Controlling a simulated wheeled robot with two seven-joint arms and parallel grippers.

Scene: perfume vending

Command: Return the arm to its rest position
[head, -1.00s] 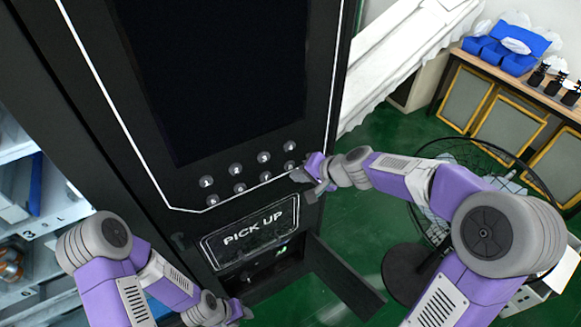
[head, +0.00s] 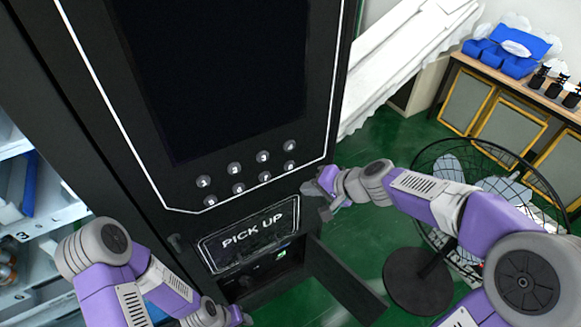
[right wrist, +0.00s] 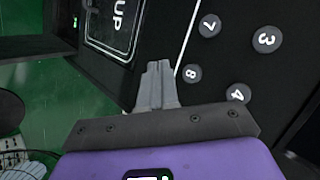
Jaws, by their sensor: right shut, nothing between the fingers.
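My right gripper (head: 322,195) is shut and empty. It hangs in front of the black vending machine (head: 345,85), at the right edge of its front, below the numbered round buttons (head: 263,157). In the right wrist view its closed fingers (right wrist: 157,85) point toward the machine front, between the PICK UP panel and the buttons.
The PICK UP panel (head: 250,236) sits above an open pickup bay, whose dark door (head: 345,285) is swung out to the right. A black round fan (head: 418,280) stands on the green floor (head: 385,150) near my right arm. A table with blue boxes (head: 508,58) is at the back right.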

